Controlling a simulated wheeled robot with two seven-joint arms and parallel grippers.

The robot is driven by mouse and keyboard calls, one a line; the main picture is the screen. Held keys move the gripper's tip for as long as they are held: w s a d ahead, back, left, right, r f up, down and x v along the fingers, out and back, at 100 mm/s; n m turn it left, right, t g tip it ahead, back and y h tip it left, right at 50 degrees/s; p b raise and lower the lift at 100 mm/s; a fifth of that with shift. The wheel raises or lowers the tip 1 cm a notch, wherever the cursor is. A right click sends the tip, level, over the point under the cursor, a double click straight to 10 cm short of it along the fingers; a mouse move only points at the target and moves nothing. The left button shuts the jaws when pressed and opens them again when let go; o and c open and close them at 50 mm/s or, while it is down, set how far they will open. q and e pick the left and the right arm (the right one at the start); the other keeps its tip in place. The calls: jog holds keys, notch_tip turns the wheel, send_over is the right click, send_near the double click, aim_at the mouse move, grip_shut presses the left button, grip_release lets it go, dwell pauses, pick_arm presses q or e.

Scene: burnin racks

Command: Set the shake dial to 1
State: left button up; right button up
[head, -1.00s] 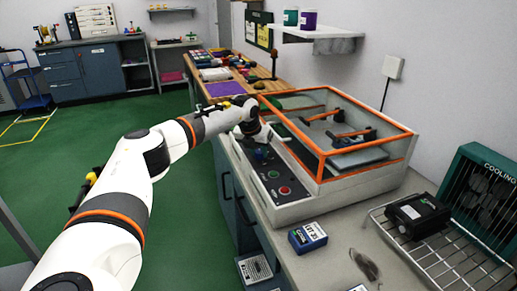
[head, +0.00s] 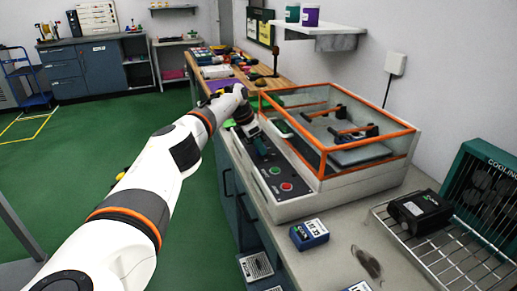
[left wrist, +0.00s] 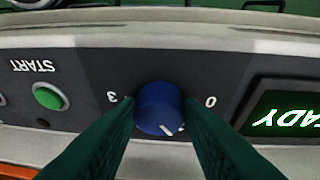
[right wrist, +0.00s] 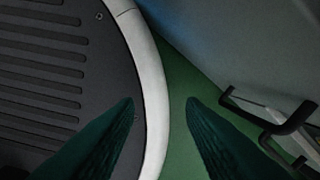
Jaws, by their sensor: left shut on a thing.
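The blue shake dial (left wrist: 158,106) is on the dark control panel (left wrist: 195,75) of the shaker machine. In the left wrist view the panel is seen upside down, with a 3 left of the dial and a 0 right of it. The dial's white pointer mark faces down and slightly right in that picture, between two labels; other numbers are hidden. My left gripper (left wrist: 160,110) is shut on the dial, one green finger on each side. In the head view my left gripper (head: 257,144) reaches down to the panel. My right gripper (right wrist: 160,103) is open and empty.
A green START button (left wrist: 48,96) and a lit green display (left wrist: 285,118) flank the dial. The orange-framed clear cover (head: 340,115) rises behind the panel. A blue box (head: 309,235) and a wire rack (head: 460,250) are on the counter. My right gripper is above the green floor (right wrist: 180,150).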

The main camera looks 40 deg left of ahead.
pick_arm(q)
jog(key=shift+m, duration=0.4)
dwell(0.3)
jog(key=o, duration=1)
jog(key=shift+c, duration=0.2)
jog(key=shift+r, duration=0.1)
jog(key=v, duration=1.1)
jog(key=shift+a+r, duration=0.2)
jog(key=shift+r, duration=0.2)
jog(key=shift+f, duration=0.1)
